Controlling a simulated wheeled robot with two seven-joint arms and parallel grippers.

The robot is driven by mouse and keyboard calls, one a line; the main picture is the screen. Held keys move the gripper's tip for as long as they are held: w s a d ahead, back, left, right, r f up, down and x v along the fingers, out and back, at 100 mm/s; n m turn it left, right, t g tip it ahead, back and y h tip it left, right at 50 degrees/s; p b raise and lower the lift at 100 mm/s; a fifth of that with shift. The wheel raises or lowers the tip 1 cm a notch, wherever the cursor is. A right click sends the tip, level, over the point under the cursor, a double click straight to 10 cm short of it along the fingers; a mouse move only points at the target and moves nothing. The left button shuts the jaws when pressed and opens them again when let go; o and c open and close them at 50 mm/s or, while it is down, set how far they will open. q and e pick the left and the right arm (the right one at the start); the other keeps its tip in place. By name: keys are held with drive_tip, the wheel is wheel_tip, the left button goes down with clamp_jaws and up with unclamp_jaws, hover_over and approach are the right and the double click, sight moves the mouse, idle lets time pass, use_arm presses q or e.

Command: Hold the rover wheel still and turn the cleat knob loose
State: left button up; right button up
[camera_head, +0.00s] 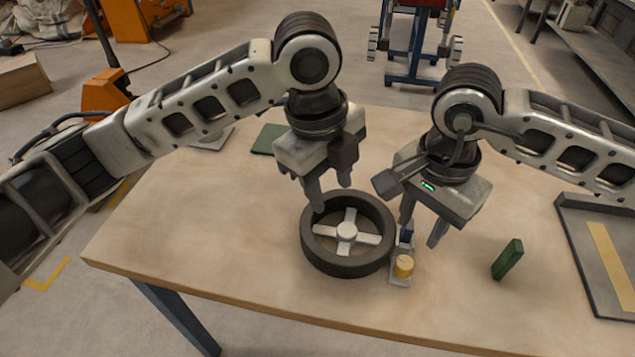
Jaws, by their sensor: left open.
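The rover wheel (389,245) lies flat on the table, a dark tyre with a pale hub and four-armed spokes.
A green block (507,259) stands on the table to the right. A grey tray (575,245) with a yellow strip lies at the right edge. A flat green piece (267,140) and a pale flat item (211,140) lie at the back left. The front left tabletop is clear.

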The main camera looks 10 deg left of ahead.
sight(318, 247)
use_arm(q)
drive_tip(key=shift+m+g+y, duration=0.3)
drive_tip(key=shift+m+y, duration=0.2)
drive_tip(key=shift+y, duration=0.2)
drive_tip(key=f, duration=0.5)
drive_tip(key=a+f, duration=0.1)
drive_tip(key=f, duration=0.4)
drive_tip(key=s+f, duration=0.1)
drive_tip(key=f, duration=0.4)
drive_tip(key=shift+s+a+f, duration=0.1)
drive_tip(key=shift+a+f, duration=0.1)
drive_tip(key=shift+f, duration=0.1)
clamp_jaws()
use_arm(e)
drive_tip(key=o, duration=0.3)
